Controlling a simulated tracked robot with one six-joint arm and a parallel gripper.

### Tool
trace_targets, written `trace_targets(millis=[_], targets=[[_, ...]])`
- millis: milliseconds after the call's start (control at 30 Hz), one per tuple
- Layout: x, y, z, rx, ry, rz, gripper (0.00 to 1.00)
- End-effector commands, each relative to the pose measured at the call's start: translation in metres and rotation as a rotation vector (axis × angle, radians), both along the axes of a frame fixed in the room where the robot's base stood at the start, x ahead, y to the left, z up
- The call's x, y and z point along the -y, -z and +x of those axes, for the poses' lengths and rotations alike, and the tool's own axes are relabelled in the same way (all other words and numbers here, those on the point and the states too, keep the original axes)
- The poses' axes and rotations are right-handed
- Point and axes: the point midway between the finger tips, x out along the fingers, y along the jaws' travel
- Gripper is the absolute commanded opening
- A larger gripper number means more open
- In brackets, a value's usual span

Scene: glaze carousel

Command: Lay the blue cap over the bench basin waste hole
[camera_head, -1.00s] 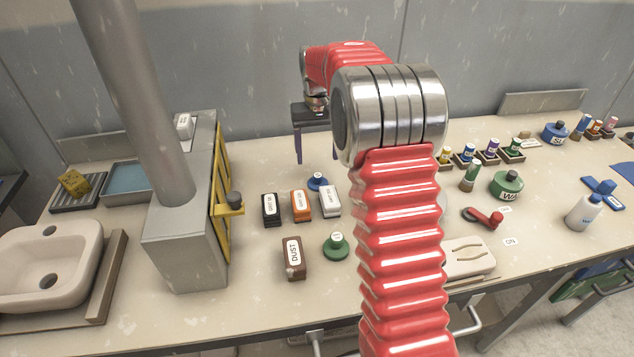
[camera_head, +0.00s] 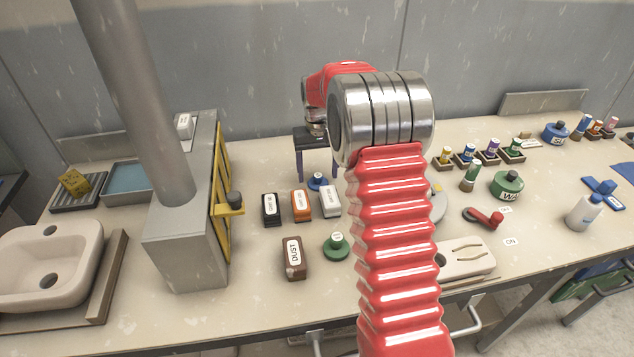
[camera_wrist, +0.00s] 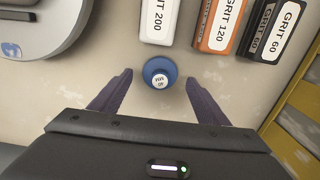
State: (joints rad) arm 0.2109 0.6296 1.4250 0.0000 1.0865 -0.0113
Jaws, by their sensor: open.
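The blue cap (camera_head: 317,181) is a small round piece with a white-labelled knob. It stands on the bench behind the grit blocks. In the wrist view the blue cap (camera_wrist: 160,72) lies between the tips of my open gripper (camera_wrist: 158,88), with a gap on both sides. In the head view my gripper (camera_head: 317,172) points down at the cap, its dark fingers apart. The bench basin (camera_head: 45,262) is a pale sink at the far left, and its dark waste hole (camera_head: 47,281) shows uncovered.
Black, orange (camera_head: 301,205) and white grit blocks stand close to the cap. A brown DUST block (camera_head: 293,258) and a green cap (camera_head: 336,246) are nearer the front. A grey housing (camera_head: 185,245) with a thick column stands between the cap and the basin.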

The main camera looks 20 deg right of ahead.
Motion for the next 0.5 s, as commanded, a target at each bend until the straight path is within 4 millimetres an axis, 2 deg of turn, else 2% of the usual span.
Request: trace_targets(millis=[167, 500], targets=[[0.000, 0.017, -0.001, -0.001, 0.000, 0.000, 0.69], [0.000, 0.019, 0.000, 0.000, 0.000, 0.000, 0.69]])
